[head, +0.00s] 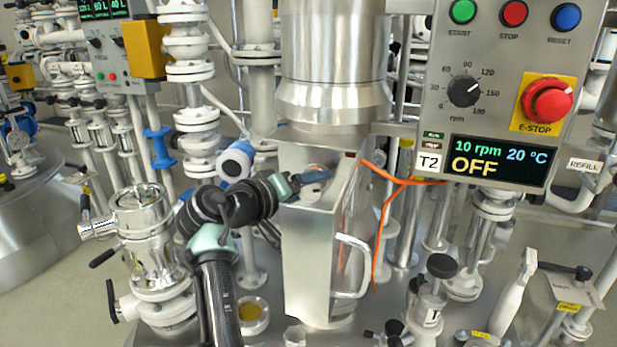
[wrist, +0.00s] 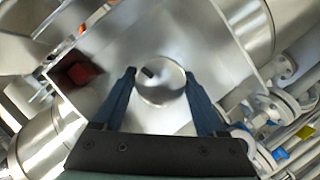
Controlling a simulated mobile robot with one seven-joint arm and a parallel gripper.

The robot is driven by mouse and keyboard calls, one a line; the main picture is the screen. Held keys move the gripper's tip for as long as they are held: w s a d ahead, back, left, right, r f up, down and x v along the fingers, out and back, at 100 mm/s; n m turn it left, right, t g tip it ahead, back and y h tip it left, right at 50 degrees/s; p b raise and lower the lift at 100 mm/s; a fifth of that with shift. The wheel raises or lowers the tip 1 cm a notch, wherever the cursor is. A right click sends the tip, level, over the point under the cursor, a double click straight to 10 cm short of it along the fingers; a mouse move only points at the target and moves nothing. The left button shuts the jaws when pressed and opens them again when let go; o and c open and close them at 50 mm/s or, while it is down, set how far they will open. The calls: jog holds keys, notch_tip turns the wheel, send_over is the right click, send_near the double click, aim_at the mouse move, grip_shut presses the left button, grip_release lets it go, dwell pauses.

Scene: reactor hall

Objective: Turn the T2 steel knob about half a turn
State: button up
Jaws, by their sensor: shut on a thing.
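The steel knob (wrist: 163,92) shows in the wrist view as a round, shiny disc with a short dark mark at its upper left. It sits on a flat steel face, between the two blue fingers of my gripper (wrist: 160,75), which is shut on its sides. In the head view my gripper (head: 324,178) reaches the upper part of the tall steel housing (head: 308,260) below the metal cylinder. There the fingers largely cover the knob, so its mark cannot be made out.
The control panel (head: 420,115) has a black rpm dial (head: 464,91), a red E-stop (head: 547,103) and a display reading 10 rpm, 20 °C, OFF. An orange cable (head: 385,210) and a steel handle (head: 352,268) are close on the right. Chrome fittings (head: 145,225) stand left of my arm.

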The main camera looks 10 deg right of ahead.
jog(key=m+y+p, duration=0.2)
jog(key=m, duration=0.1)
jog(key=shift+r+t, duration=0.1)
jog(key=shift+t, duration=0.2)
jog(key=shift+m+t+y+p, duration=0.5)
jog(key=shift+m+y+p, duration=0.3)
jog(key=shift+m, duration=0.6)
jog(key=shift+d, duration=0.1)
jog(key=o, duration=1.3)
jog(key=shift+c, duration=0.2)
jog(key=p+v, duration=0.1)
jog(key=v, duration=0.6)
jog(key=shift+s+p, duration=0.3)
jog(key=shift+p, duration=0.1)
